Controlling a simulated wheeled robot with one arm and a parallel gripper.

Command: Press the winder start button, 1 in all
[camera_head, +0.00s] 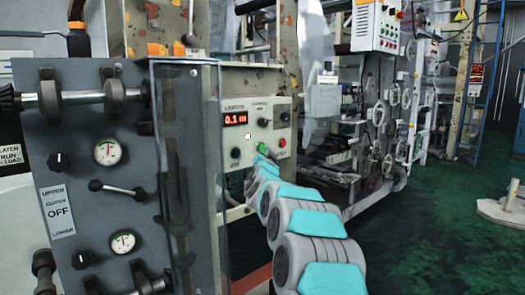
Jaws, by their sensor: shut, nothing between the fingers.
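The winder control panel (236,140) is a cream box in the middle of the view. It has a red display (235,119) reading about 0.1, a few dark knobs and a red button (282,142) at its right. A small green spot (262,147), probably a green button, shows low on the panel at the tip of my arm. My grey and teal arm reaches from the bottom right up to the panel. My gripper (261,155) is at the panel's lower part, seen small and from behind. Its fingers are hard to make out, and I cannot tell whether it touches the green spot.
A grey panel (130,225) with gauges, knobs and a shaft stands close on the left. Winder machinery (375,110) with handwheels stands behind on the right. A blue ladder frame (472,80) is further back. The green floor (430,240) at right is mostly clear.

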